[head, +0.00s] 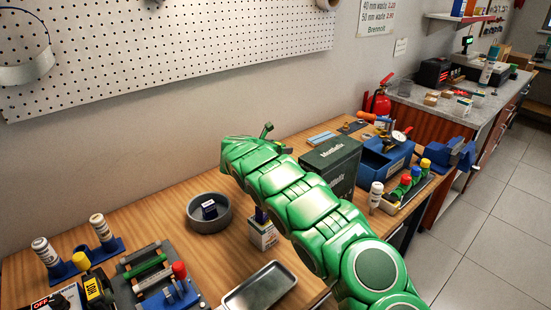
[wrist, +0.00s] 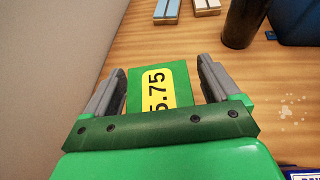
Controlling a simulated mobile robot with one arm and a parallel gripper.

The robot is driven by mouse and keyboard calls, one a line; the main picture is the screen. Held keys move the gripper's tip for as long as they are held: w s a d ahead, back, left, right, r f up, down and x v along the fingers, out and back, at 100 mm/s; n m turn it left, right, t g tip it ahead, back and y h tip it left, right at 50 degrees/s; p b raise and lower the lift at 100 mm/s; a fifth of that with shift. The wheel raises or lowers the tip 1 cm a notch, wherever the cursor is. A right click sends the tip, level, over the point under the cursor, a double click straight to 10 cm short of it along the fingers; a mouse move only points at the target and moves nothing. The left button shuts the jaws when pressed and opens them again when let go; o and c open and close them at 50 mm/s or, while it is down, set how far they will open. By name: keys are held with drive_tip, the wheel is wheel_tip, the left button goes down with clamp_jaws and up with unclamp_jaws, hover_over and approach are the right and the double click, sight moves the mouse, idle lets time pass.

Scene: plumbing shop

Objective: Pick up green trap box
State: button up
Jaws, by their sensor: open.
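A bright green box (wrist: 140,88) with a yellow label reading "5.75" shows in the wrist view, between the two fingers of my gripper (wrist: 160,85). The jaws are open, with a small gap visible on each side of the box. Its lower part is hidden by my gripper's body. In the head view my green arm covers this spot, and the fingers and that box cannot be made out. A larger dark green box (head: 332,163) with white lettering stands right of my arm in the head view. I cannot tell for sure which is the trap box.
A round grey dish (head: 194,222), a small box (head: 263,234) and a metal tray (head: 258,290) lie near my arm. A dark cylinder (wrist: 243,22) stands beyond my right finger.

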drive_tip(key=c, duration=1.2)
drive_tip(key=shift+r, duration=0.15)
